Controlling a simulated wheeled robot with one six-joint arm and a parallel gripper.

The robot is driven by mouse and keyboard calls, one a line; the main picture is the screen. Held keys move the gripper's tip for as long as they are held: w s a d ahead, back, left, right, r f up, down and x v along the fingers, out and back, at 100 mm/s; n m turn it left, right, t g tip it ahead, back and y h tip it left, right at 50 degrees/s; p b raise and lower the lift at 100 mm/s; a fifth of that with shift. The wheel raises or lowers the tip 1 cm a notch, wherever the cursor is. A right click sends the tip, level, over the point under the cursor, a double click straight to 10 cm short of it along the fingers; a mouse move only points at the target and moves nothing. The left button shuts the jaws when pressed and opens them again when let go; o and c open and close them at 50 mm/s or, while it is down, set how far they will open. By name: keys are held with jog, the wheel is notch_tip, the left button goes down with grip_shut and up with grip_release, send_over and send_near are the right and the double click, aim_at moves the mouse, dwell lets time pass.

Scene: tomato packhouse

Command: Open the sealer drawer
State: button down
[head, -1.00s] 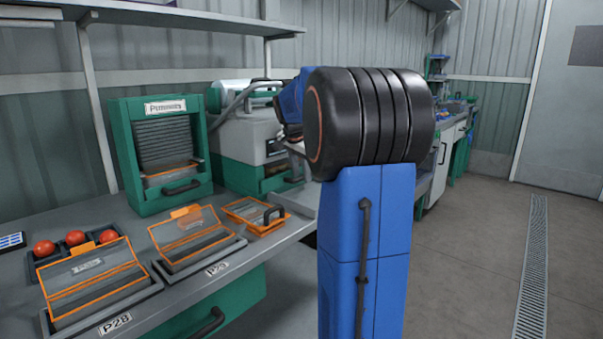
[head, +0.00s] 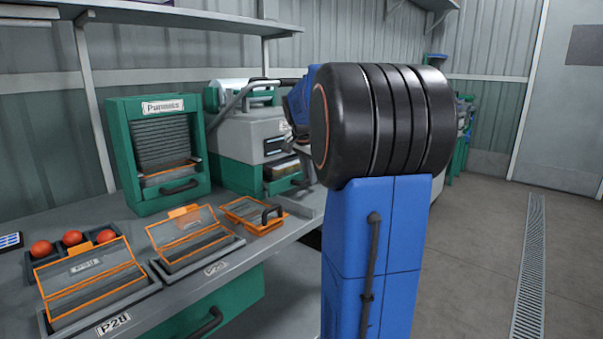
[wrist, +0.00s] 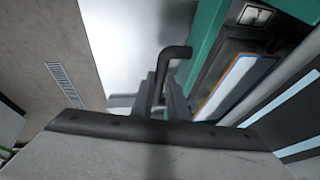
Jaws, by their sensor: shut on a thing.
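The sealer (head: 240,135) is a grey machine with a green base on the bench, left of my arm. Its drawer shows in the lower front of the base, partly open, with pale contents (head: 283,164) visible inside. In the wrist view, my gripper (wrist: 160,95) is shut on the dark bar handle (wrist: 178,53) of the drawer. A white, blue and orange-edged item (wrist: 238,82) lies beside the handle, beyond a dark edge. In the head view, my arm hides part of the drawer front and most of the gripper.
A green punnet dispenser (head: 125,150) stands left of the sealer. Orange-rimmed punnets (head: 58,288) and several tomatoes (head: 41,248) are on the bench. A green bench drawer with a dark handle (head: 207,322) is below. The floor (head: 480,260) at right is clear.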

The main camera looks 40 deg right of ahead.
jog(key=s+d, duration=0.1)
jog(key=s, duration=1.7)
jog(key=shift+d, duration=0.2)
jog(key=c, duration=1.7)
grip_release()
jog(key=shift+c, duration=0.2)
jog(key=v, duration=1.7)
jog(key=shift+r, duration=0.25)
